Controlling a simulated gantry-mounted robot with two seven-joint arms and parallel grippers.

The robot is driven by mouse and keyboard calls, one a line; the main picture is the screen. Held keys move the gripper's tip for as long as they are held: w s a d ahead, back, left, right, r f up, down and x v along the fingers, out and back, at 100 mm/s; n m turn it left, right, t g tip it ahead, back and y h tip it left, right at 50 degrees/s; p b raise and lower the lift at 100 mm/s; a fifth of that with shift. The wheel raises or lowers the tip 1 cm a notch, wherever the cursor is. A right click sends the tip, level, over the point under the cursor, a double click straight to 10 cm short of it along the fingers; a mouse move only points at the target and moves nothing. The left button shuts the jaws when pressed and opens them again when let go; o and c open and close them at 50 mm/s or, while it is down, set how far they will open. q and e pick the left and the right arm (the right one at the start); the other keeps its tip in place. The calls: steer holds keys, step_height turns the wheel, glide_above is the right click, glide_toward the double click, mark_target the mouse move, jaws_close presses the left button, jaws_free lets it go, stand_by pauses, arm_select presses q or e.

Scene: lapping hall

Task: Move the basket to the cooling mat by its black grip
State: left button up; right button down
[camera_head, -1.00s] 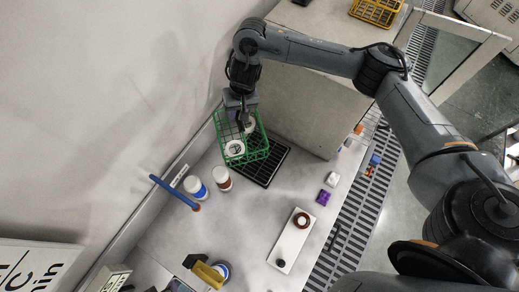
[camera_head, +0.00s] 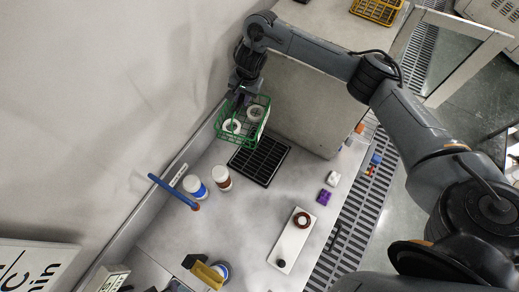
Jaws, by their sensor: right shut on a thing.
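The green wire basket (camera_head: 222,130) holds white ring-shaped parts and is at the back by the wall. My right gripper (camera_head: 240,98) comes down from above at the basket's far side and is shut on it. The black grip is hidden by the fingers or too small to make out. The black slatted cooling mat (camera_head: 262,172) lies on the bench just in front and right of the basket. The basket overlaps the mat's far-left corner in the picture; I cannot tell whether it hangs above the bench or touches it. My left gripper is not in view.
Two lidded jars, white-blue (camera_head: 195,188) and white-brown (camera_head: 221,178), stand in front-left, near a blue bar (camera_head: 172,191). A white plate (camera_head: 291,242) with a brown ring lies front right. The middle bench is clear.

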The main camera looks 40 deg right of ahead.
steer(key=m, duration=0.2)
glide_above(257, 127)
steer(key=w, duration=0.3)
steer(key=f, duration=0.5)
steer(key=shift+w+d+f+b, duration=0.1)
steer(key=shift+d+f+b, duration=0.2)
steer(key=shift+f, duration=0.1)
steer(key=s+f, duration=0.4)
steer(key=shift+a+f, duration=0.2)
steer(key=shift+f, duration=0.2)
steer(key=shift+s+a+f+b, duration=0.1)
steer(key=shift+s+f+b, duration=0.25)
steer(key=shift+f, duration=0.2)
step_height(257, 127, down, 10)
steer(key=b, duration=0.5)
steer(key=shift+s, duration=0.15)
steer(key=shift+f, duration=0.2)
steer(key=c, duration=0.9)
jaws_free()
steer(key=shift+c, duration=0.2)
